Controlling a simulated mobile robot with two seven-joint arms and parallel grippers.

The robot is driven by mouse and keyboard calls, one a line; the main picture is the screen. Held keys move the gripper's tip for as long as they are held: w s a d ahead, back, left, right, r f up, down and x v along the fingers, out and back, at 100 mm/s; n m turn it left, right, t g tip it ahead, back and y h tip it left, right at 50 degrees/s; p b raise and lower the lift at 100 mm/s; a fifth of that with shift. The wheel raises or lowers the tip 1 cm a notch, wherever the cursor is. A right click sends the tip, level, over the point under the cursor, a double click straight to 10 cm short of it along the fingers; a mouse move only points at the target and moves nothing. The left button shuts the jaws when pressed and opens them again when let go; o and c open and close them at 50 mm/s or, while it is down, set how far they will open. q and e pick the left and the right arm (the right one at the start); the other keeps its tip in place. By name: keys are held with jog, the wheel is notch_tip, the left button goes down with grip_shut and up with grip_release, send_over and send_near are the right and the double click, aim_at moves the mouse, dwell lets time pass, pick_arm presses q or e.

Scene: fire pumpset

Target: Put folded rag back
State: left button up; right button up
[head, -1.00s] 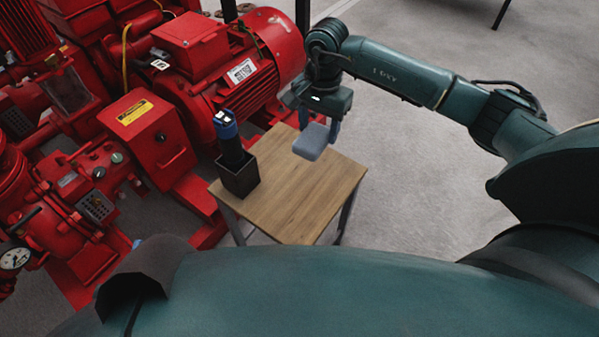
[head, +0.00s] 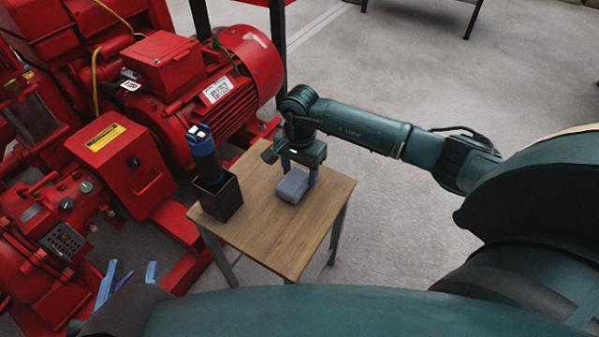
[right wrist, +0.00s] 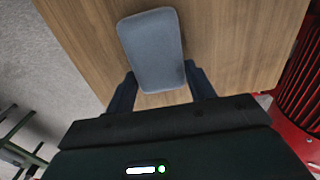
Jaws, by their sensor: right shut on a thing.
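The folded rag (head: 292,187) is a grey-blue rounded pad over the small wooden table (head: 265,235). My right gripper (head: 298,172) is shut on it from above, a finger at either side. In the right wrist view the rag (right wrist: 152,48) sticks out between the fingers of my right gripper (right wrist: 160,92), with the wood close below. I cannot tell whether the rag touches the tabletop. My left gripper (head: 130,278) shows at the lower left, away from the table, with its blue fingers apart and nothing between them.
A dark square holder (head: 217,199) with a blue and black torch-like tool (head: 204,155) stands on the table's left side. The red pump motor (head: 215,85) and red control box (head: 122,160) lie behind and left. The table's front half is clear.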

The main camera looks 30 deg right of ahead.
jog(key=shift+f, duration=0.2)
jog(key=o, duration=0.8)
jog(key=shift+r, duration=0.1)
